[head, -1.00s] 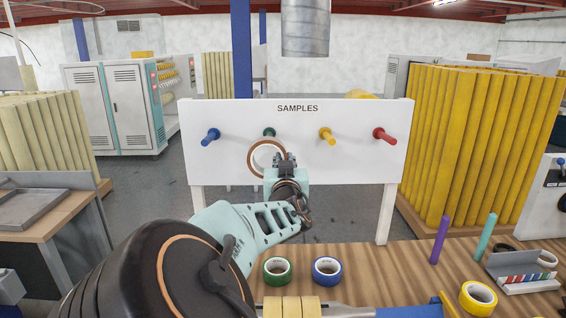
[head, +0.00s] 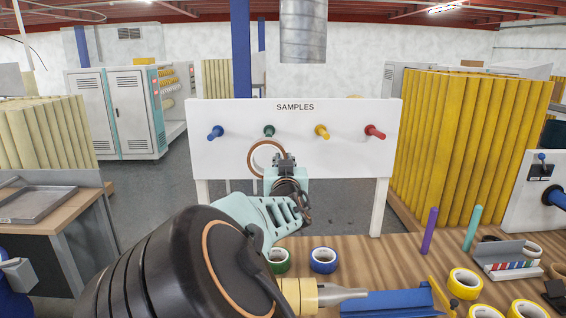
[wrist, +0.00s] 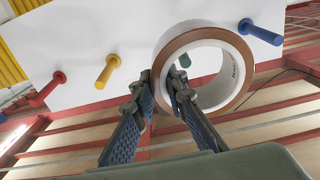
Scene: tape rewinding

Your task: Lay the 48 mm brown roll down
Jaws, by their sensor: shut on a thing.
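The brown roll (head: 252,157) is a wide ring with a brown face and a pale core. My gripper (head: 284,160) is shut on its right side in the head view and holds it upright in the air before the sample board. In the wrist view, the two fingers (wrist: 160,88) pinch the near wall of the roll (wrist: 242,75). The green peg (head: 268,130) shows just above the roll's rim in the head view, so the roll is not around it. The same peg shows through the hole in the wrist view (wrist: 185,61).
The white SAMPLES board (head: 355,160) carries blue, yellow and red pegs too. On the wooden bench (head: 385,262) are a green roll (head: 278,260), a blue roll (head: 323,260), yellow rolls (head: 465,283), upright purple and teal rods, and a small rack (head: 500,258). Bare bench lies right of the blue roll.

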